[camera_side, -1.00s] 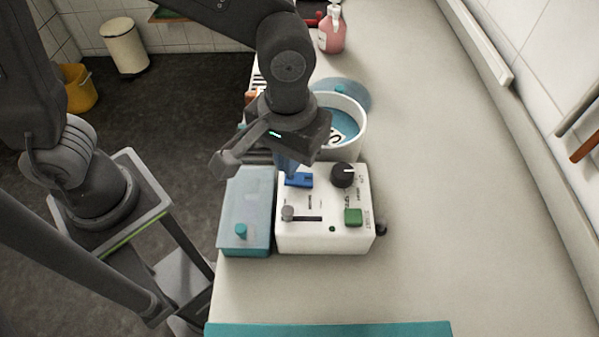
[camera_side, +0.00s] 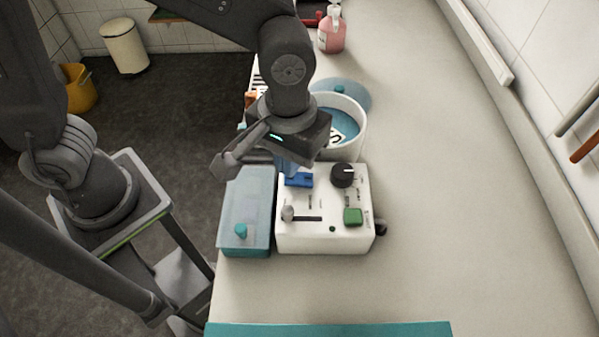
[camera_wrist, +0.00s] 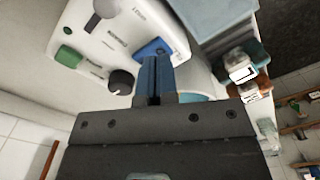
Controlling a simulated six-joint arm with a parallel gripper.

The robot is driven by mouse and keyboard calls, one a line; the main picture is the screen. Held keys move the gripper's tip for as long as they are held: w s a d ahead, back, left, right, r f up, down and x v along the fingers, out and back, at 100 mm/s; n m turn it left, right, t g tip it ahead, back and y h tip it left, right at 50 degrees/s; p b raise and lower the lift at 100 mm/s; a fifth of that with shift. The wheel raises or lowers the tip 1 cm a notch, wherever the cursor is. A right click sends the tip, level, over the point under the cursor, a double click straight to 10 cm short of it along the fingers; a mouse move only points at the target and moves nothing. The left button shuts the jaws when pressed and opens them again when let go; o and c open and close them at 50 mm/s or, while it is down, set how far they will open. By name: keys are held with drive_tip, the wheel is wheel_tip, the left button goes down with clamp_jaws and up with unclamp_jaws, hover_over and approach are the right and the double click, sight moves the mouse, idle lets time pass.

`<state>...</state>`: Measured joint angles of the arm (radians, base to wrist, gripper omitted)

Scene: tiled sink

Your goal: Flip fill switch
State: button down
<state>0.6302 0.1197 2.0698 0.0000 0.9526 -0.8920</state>
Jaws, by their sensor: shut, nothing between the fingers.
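A white control box (camera_side: 345,235) stands on the counter. It carries a blue rocker switch (camera_side: 299,180), a black knob (camera_side: 343,174), a green button (camera_side: 352,216) and a grey slider (camera_side: 288,213). My gripper (camera_side: 288,168) is shut and empty, its blue fingertips pointing down at the far edge of the blue switch. In the wrist view the shut blue fingers (camera_wrist: 153,66) reach to the blue switch (camera_wrist: 154,47), right at its edge; whether they touch it I cannot tell. The fingers partly hide the switch there.
A teal lidded box (camera_side: 247,205) stands directly left of the control box. A white round tub (camera_side: 352,148) with teal contents stands behind it. A pink soap bottle (camera_side: 332,34) is farther back. The counter to the right (camera_side: 455,190) is clear.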

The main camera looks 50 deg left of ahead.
drive_tip(key=shift+f, duration=1.1)
idle(0.5)
drive_tip(key=shift+r, duration=3.5)
drive_tip(key=shift+a+r, duration=0.15)
drive_tip(key=shift+a, duration=0.2)
drive_tip(key=s+a+r+m+t, duration=0.1)
drive_tip(key=s+a+r+t, duration=0.1)
drive_tip(key=a, duration=0.7)
drive_tip(key=s+a+r+m+t, duration=0.2)
drive_tip(key=a+t, duration=0.1)
drive_tip(key=a, duration=0.6)
drive_tip(key=shift+s+a+t, duration=0.3)
drive_tip(key=shift+a, duration=0.05)
